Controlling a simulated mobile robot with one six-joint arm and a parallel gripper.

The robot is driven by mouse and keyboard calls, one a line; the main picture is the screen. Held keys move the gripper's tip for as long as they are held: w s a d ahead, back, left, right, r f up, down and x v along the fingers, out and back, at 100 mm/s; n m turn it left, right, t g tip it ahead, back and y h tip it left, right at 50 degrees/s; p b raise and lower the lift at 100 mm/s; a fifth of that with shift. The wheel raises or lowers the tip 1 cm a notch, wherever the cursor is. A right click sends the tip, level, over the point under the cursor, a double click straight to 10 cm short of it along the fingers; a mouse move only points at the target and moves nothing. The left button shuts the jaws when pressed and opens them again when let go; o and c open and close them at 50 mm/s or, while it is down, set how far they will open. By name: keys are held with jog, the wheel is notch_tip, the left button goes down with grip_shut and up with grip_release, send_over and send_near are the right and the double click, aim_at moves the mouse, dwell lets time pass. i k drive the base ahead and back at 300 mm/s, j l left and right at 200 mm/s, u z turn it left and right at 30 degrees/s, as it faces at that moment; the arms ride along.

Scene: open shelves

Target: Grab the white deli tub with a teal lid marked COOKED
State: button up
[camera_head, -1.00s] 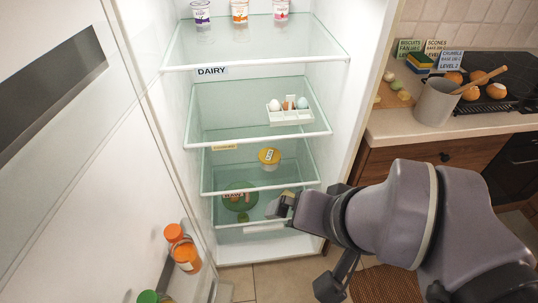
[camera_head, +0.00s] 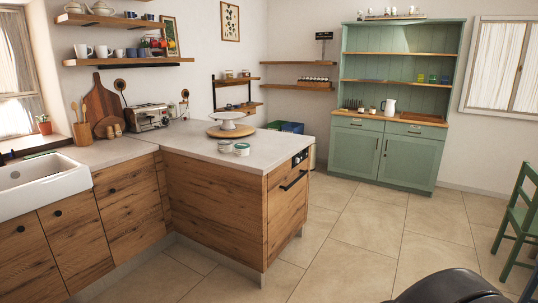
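My gripper is out of view; only a dark rounded part of my arm shows at the bottom right, far from the tubs.
A toaster (camera_head: 149,116) and white sink (camera_head: 40,187) are farther left. A green dresser (camera_head: 390,105) and green chair (camera_head: 518,222) stand right. The tiled floor (camera_head: 350,235) between is open.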

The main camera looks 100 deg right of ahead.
aim_at(241, 149)
jog(key=z, duration=3.3)
